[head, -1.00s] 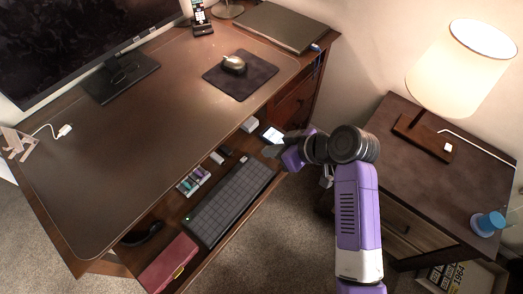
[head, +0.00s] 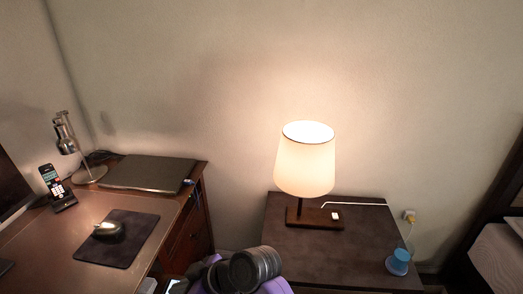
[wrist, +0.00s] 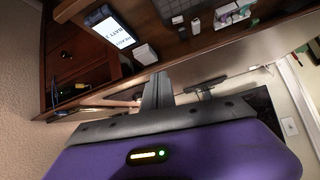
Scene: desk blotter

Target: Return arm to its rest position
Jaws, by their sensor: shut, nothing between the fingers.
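My gripper shows in the wrist view (wrist: 157,92), its two grey fingers together with nothing between them. It points toward the desk's open keyboard drawer (wrist: 200,42), which fills the upper part of that view. In the head view only part of my purple and dark arm shows at the bottom edge, between the desk and the nightstand. The fingertips are not discernible there.
The desk (head: 95,222) holds a mouse on a dark pad (head: 118,240), a closed laptop (head: 148,173) and a phone (head: 57,187). A lit lamp (head: 305,160) and a blue cup-like item (head: 398,262) stand on the nightstand (head: 350,240). A small lit display (wrist: 108,30) lies in the drawer.

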